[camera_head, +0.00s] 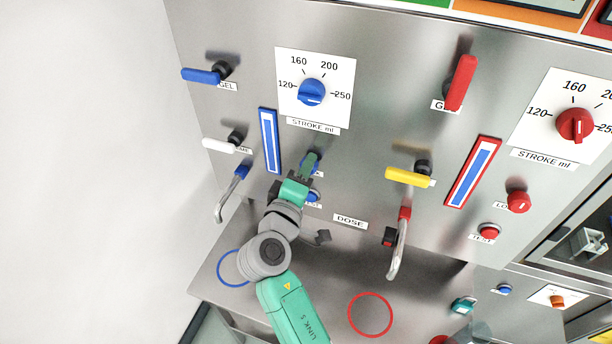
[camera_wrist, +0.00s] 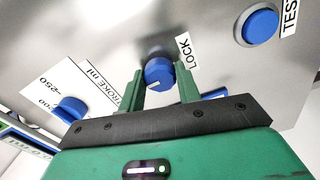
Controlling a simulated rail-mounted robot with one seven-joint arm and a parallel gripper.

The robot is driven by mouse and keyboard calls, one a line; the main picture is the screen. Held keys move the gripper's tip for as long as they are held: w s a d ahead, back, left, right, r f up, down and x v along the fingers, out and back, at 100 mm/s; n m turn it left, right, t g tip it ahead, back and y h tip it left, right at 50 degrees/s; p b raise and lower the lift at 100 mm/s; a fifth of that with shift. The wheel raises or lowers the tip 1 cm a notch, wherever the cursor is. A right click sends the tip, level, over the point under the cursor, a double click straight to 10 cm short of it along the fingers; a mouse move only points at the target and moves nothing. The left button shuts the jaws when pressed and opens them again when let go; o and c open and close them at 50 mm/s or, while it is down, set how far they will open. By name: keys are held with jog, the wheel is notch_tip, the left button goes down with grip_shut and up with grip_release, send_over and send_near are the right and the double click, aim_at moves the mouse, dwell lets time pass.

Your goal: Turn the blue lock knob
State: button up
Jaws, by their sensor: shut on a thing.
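The blue lock knob (camera_wrist: 158,72) is on the steel panel beside its LOCK label (camera_wrist: 184,53) in the wrist view. A light pointer line shows on its face. My gripper (camera_wrist: 161,88) has one finger on each side of the knob and is shut on it. In the head view my gripper (camera_head: 310,166) reaches the panel below the blue stroke dial, and its fingers mostly hide the knob there.
The blue TEST button (camera_wrist: 260,25) is close by on the panel. The blue stroke dial (camera_head: 311,92) is above, and a blue-framed gauge (camera_head: 269,141) is to the left. A blue-collared spout (camera_head: 232,192) and a red-collared spout (camera_head: 398,246) flank my arm.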

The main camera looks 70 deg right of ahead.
jog(key=shift+m, duration=0.3)
dwell(0.4)
jog(key=o, duration=1)
jog(key=shift+c, duration=0.2)
jog(key=a, duration=0.7)
jog(key=shift+s+a, duration=0.3)
jog(key=shift+a, duration=0.1)
